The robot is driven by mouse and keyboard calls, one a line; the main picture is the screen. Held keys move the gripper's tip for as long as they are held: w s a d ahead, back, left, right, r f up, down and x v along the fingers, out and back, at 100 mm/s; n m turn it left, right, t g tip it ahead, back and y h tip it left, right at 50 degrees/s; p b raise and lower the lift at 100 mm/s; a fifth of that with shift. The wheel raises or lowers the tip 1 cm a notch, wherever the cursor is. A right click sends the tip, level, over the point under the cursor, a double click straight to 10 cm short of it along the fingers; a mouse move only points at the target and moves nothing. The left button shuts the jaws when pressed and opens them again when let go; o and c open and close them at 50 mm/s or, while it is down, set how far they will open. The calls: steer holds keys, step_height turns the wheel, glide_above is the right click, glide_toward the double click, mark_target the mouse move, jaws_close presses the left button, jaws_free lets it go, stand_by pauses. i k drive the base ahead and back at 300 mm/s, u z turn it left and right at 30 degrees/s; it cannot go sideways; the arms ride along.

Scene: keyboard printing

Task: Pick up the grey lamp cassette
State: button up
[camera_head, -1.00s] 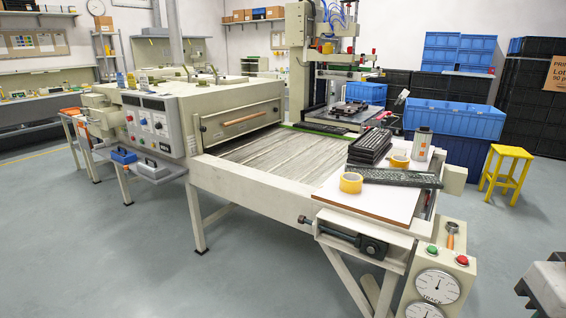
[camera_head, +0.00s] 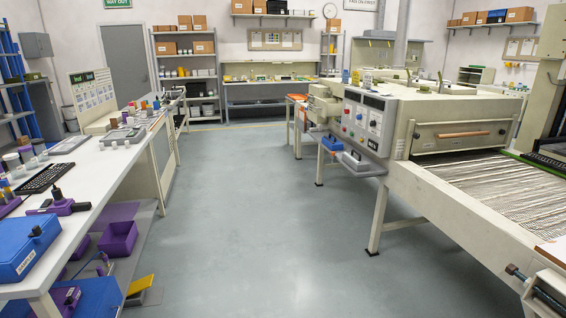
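A grey box with a handle (camera_head: 360,165), which looks like the grey lamp cassette, sits low at the near side of the large beige machine (camera_head: 440,110), below its control panel. A similar blue box (camera_head: 332,144) is just left of it. Both are small and distant, so I cannot tell exactly how they are supported. My gripper is not in view.
A wide grey floor aisle (camera_head: 250,200) is clear between the machine and the long white bench (camera_head: 85,180) at left. The machine's conveyor (camera_head: 480,185) and its legs bound the right side. A yellow object (camera_head: 140,285) lies low beside the bench.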

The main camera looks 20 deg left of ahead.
mark_target(355, 160)
steer(key=u, duration=0.75)
steer(key=i, duration=3.85)
steer(key=z, duration=0.7)
